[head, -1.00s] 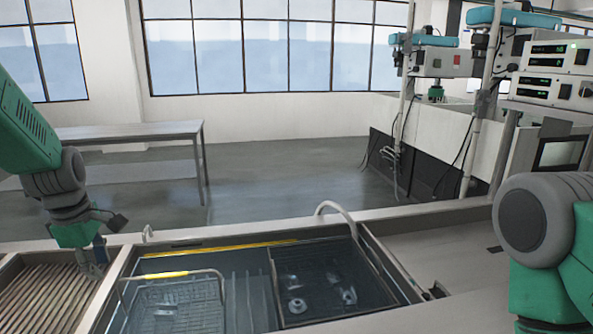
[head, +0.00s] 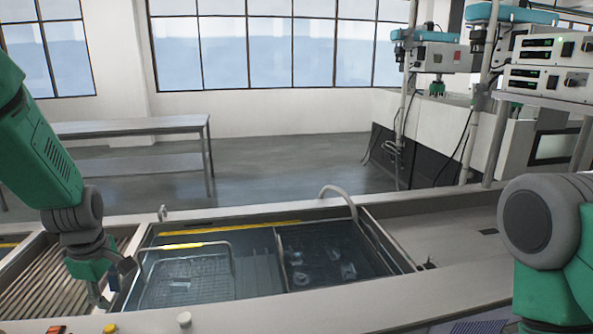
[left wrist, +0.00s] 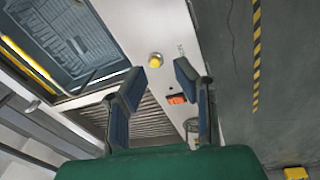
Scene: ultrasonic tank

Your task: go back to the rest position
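My left gripper (head: 112,287) hangs over the left part of the tank counter, in front of the ribbed drain area (head: 40,285). In the left wrist view my left gripper (left wrist: 160,75) has its two blue-padded fingers apart, with nothing between them. The water-filled tank (head: 262,235) lies to its right, with a wire basket (head: 190,278) in the left part and a darker basket (head: 325,262) holding several small metal parts in the right part. My right arm shows at the right edge of the head view, but its gripper is out of view.
The counter front carries a yellow knob (left wrist: 156,59) and an orange-red switch (left wrist: 177,99). A bench (head: 130,127) stands across the floor at the back left. Lab machines (head: 535,75) stand at the right. The floor between is clear.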

